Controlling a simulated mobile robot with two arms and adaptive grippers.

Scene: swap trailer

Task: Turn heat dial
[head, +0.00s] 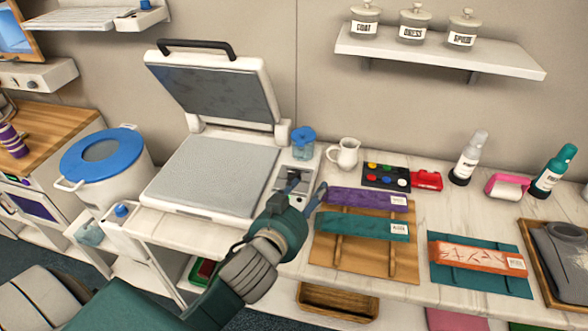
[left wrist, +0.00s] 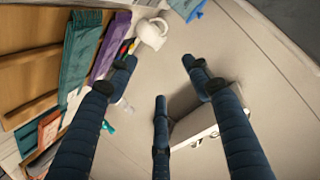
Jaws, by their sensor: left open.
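A heat press (head: 215,175) stands open on the white counter, its dark upper plate raised. A grey control panel (head: 287,178) is at its right side, partly hidden behind my left gripper. I cannot make out a dial there. A blue knob (head: 121,210) sits on a white box at the press's front left. My left gripper (head: 305,188) is open and empty, its fingers spread at the press's right edge, beside the panel. In the left wrist view the three fingers (left wrist: 158,78) are apart with nothing between them. My right gripper is not in view.
A blue-lidded jar (head: 303,143) and a white jug (head: 344,153) stand behind my gripper. A wooden board (head: 365,260) with wrapped strips lies to the right. A blue-lidded white bucket (head: 105,165) is at the left. A shelf (head: 440,52) with jars hangs above.

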